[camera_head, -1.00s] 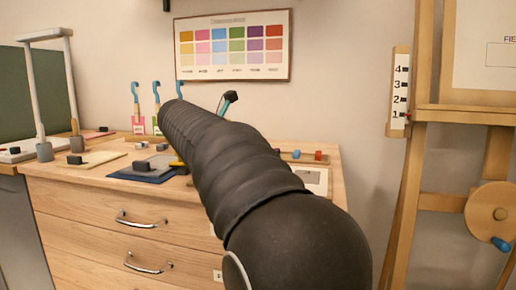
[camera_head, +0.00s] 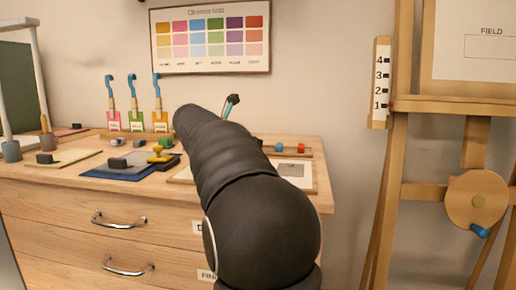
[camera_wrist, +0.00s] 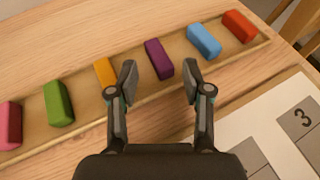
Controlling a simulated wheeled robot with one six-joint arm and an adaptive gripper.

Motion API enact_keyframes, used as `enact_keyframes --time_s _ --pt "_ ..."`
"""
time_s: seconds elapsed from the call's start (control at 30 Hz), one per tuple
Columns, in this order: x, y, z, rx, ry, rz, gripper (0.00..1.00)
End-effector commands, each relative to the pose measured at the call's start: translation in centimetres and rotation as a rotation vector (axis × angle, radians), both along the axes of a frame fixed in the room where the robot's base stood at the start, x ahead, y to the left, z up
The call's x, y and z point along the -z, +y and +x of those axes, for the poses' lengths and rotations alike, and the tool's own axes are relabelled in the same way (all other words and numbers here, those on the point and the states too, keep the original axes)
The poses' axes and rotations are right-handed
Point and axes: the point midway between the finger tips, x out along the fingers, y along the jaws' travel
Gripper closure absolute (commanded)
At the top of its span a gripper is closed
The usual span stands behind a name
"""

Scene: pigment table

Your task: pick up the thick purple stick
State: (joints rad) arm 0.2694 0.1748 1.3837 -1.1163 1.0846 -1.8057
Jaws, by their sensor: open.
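The thick purple stick (camera_wrist: 158,59) lies in a shallow wooden tray (camera_wrist: 133,88) in the wrist view, between an orange stick and a blue stick. My gripper (camera_wrist: 160,80) is open and empty above the tray. Its two fingertips appear on either side of the purple stick's near end. Whether they are down at its level cannot be told.
In the tray lie pink (camera_wrist: 9,124), green (camera_wrist: 58,103), orange (camera_wrist: 104,72), blue (camera_wrist: 204,41) and red (camera_wrist: 239,26) sticks. A white board with grey numbered squares (camera_wrist: 302,118) lies in front. In the head view, a wooden easel (camera_head: 400,200) stands right of the drawer table (camera_head: 90,195).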

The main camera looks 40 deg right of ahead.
Motion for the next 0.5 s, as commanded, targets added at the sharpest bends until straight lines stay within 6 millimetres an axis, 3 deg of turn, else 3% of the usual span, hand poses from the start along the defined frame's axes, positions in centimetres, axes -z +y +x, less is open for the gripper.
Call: enact_keyframes --time_s 0.23,0.5 --pt "1.3 -3.2 0.8 0.002 0.001 0.001 0.51" --pt "1.4 -3.6 1.0 0.000 0.001 0.001 0.51"
